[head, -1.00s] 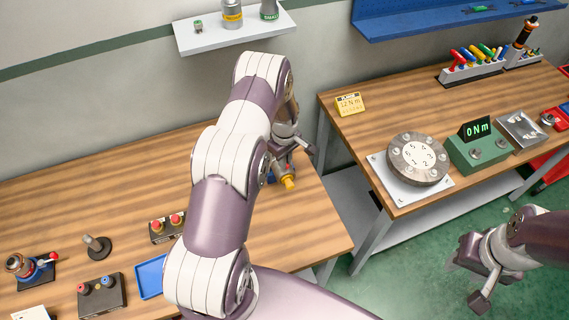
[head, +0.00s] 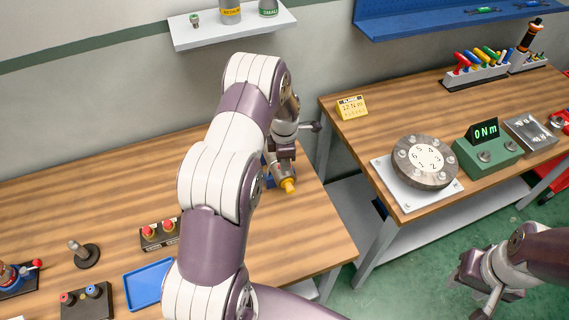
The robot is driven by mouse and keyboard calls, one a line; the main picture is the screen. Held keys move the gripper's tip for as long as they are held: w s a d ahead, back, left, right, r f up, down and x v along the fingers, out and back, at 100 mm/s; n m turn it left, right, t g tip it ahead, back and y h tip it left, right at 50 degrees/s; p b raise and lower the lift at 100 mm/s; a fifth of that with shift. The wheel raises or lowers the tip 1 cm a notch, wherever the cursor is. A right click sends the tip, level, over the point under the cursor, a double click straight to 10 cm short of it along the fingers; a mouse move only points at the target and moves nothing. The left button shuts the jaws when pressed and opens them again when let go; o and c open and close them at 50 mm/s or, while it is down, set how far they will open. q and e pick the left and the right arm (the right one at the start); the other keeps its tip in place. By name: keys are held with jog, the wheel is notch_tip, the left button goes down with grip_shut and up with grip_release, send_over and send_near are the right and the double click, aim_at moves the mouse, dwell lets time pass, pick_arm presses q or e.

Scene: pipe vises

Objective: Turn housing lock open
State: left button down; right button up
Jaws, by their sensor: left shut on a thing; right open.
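My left gripper (head: 281,160) points down at the right end of the left bench. It is shut on the upper part of a small fixture, which I take to be the housing with its lock. An orange-yellow tip (head: 289,187) of the fixture sticks out toward the front. A bit of blue shows at its left side. My forearm and gripper hide most of the fixture, so I cannot tell how the lock stands. My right gripper (head: 474,287) is open and empty, low over the green floor at the lower right.
The left bench (head: 120,190) carries a red-button box (head: 160,233), a blue tray (head: 149,284), a dark stand (head: 87,256) and a vise (head: 18,278) with a red-tipped lever. The right bench (head: 375,128) holds a round bolted flange (head: 424,162) and a green box (head: 487,152) reading 0 Nm.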

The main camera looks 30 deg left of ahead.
pick_arm(q)
jog(key=shift+f+n+b, duration=0.1)
jog(key=shift+n+b, duration=0.3)
jog(key=shift+n, duration=0.9)
jog(key=c, duration=1.2)
grip_release()
